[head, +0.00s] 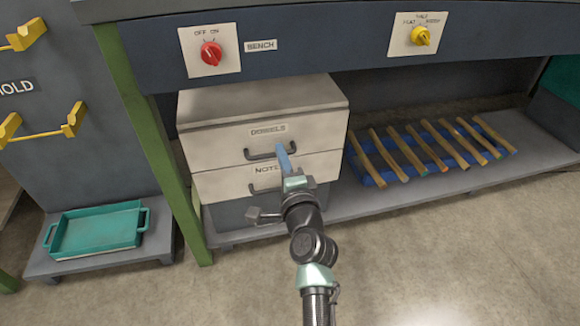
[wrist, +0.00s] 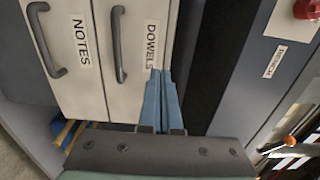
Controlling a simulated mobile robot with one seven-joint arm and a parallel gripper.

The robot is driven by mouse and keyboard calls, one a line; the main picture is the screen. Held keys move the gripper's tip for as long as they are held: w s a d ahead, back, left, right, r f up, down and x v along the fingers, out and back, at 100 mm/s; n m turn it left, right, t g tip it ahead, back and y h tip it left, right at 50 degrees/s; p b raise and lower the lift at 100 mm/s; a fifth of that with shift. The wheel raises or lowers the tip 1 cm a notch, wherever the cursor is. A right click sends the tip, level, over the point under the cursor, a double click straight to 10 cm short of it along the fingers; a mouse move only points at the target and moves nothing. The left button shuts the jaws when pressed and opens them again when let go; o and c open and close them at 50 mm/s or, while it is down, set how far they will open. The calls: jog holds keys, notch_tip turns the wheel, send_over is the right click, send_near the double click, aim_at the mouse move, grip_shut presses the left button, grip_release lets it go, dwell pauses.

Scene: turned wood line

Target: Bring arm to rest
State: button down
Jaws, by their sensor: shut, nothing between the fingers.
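My gripper (head: 284,152) is shut and empty, with its blue fingers together. In the head view it stands in front of the drawer unit (head: 262,102), overlapping the gap between the handles of the dowels drawer (head: 225,157) and the notes drawer (head: 222,183). In the wrist view the gripper (wrist: 160,75) points along the drawer fronts, beside the DOWELS label. Both drawers look closed. I cannot tell whether the fingertips touch the drawer front. My arm reaches up from the bottom of the head view.
The bench front (head: 330,42) above carries a red knob (head: 211,54) and a yellow knob (head: 420,36). Wooden dowels (head: 432,150) lie on a blue rack on the lower shelf at right. A teal tray (head: 97,231) stands at left. The floor in front is clear.

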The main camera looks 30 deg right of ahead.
jog(key=shift+p+v, duration=0.55)
jog(key=shift+v, duration=2)
jog(key=w+a+r+n+t+y+p, duration=0.15)
jog(key=a+r+n, duration=0.25)
jog(key=r, duration=0.6)
jog(key=a+r+n+t+y+p, duration=0.15)
jog(key=a+r+n, duration=0.3)
jog(key=r, duration=0.65)
jog(key=a+r+n+t+y+p, duration=0.1)
jog(key=a+r+n+t+p, duration=0.3)
jog(key=r, duration=0.6)
jog(key=s+a+r+n+t+p, duration=0.1)
jog(key=s+a+r+n+p, duration=0.25)
jog(key=r, duration=0.65)
jog(key=s+a+r+n+t+y+p, duration=0.15)
jog(key=s+a+r, duration=0.25)
jog(key=s+r, duration=0.45)
jog(key=s+a+r+n+t+h+p, duration=0.1)
jog(key=s+a+r+n, duration=0.25)
jog(key=r, duration=0.85)
notch_tip(320, 180, up, 35)
jog(key=p, duration=3.5)
jog(key=shift+s, duration=0.25)
jog(key=shift+d+f+g+y, duration=0.1)
jog(key=shift+f+g+y, duration=0.05)
jog(key=shift+g+y, duration=0.15)
